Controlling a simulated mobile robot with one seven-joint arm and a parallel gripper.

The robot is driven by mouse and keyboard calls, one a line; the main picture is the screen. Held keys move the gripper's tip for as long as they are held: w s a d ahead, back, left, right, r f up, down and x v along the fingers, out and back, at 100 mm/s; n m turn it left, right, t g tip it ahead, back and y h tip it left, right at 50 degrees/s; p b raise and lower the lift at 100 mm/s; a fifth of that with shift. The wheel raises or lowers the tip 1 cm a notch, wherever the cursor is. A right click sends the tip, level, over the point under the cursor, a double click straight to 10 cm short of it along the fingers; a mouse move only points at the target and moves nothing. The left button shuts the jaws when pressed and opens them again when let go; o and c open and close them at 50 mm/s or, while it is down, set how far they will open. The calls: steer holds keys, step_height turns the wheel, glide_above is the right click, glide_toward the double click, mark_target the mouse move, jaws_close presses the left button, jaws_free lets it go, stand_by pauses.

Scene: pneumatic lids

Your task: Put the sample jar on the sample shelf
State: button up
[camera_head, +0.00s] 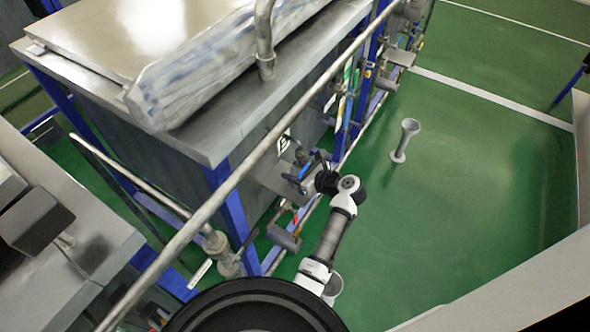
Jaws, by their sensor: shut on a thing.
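My gripper (303,172) is at the end of my white and black arm, beside the blue-framed metal tank. It is small and dark here, close to a small grey plate (277,180) on the tank's side. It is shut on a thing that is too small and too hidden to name. I cannot make out the sample jar for certain. I cannot tell which surface is the sample shelf; another small grey plate (401,57) sticks out farther along the tank's side.
The large metal tank (200,140) fills the upper left, with a crumpled plastic-wrapped bundle (200,75) on top. A long pipe rail (235,175) runs along its near side. A grey flared stand (404,140) is on the green floor (470,190), which is mostly clear at right.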

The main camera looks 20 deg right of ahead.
steer(key=shift+f, duration=0.25)
steer(key=o, duration=1)
steer(key=shift+o, duration=0.2)
steer(key=shift+r, duration=0.15)
steer(key=b+v, duration=0.1)
steer(key=v, duration=1.1)
